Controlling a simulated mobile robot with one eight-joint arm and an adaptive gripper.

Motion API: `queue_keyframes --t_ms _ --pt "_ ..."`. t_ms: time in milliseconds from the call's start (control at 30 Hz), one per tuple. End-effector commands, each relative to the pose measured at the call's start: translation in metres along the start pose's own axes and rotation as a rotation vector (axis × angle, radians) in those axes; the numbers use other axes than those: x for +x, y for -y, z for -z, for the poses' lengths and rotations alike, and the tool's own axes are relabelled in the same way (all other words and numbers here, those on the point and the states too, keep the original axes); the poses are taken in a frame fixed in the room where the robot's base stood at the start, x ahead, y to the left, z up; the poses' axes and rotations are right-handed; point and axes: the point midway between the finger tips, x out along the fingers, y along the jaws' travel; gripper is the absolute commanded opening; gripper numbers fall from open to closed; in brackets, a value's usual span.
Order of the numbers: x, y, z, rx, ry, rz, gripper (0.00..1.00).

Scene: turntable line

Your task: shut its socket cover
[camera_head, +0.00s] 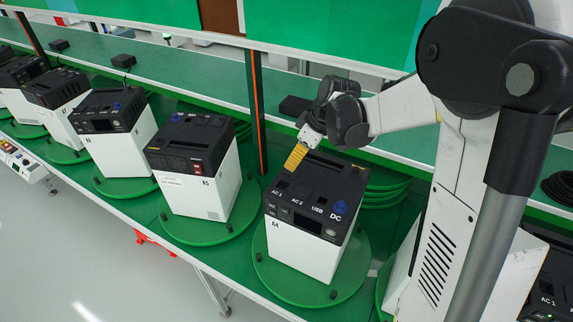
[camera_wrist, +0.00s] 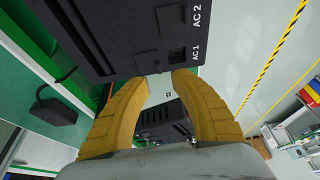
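The unit nearest my gripper is a white box with a black top (camera_head: 318,185), marked A4, on a green turntable (camera_head: 300,292). Its top bears AC 1, AC 2, USB and DC labels and a blue cap (camera_head: 340,207) at DC. In the wrist view, a dark square socket (camera_wrist: 178,53) sits by the AC 1 label, with a flat dark flap (camera_wrist: 147,62) beside it. By AC 2 is a flat closed-looking cover (camera_wrist: 171,18). My gripper (camera_wrist: 162,80), also in the head view (camera_head: 296,157), has its yellow fingers apart and empty near the AC 1 edge. Contact is unclear.
Several similar units stand on turntables to the left, the nearest marked A5 (camera_head: 190,185). Another unit (camera_head: 548,275) is at the lower right. A dark post (camera_head: 257,110) rises behind, and a small black block (camera_head: 295,106) lies on the shelf behind.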

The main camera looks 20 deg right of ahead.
Motion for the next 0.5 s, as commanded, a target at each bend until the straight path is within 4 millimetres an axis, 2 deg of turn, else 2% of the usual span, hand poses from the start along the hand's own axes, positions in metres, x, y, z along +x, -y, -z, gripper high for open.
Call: queue_keyframes --t_ms 100,233,333,500 --pt "0.025 0.000 0.001 -0.001 0.000 0.000 0.29" --pt "0.047 0.000 0.001 -0.001 0.000 -0.001 0.29" --pt "0.058 0.000 0.000 0.000 0.001 -0.001 0.29" --pt "0.065 0.000 0.000 0.001 0.001 -0.001 0.29"
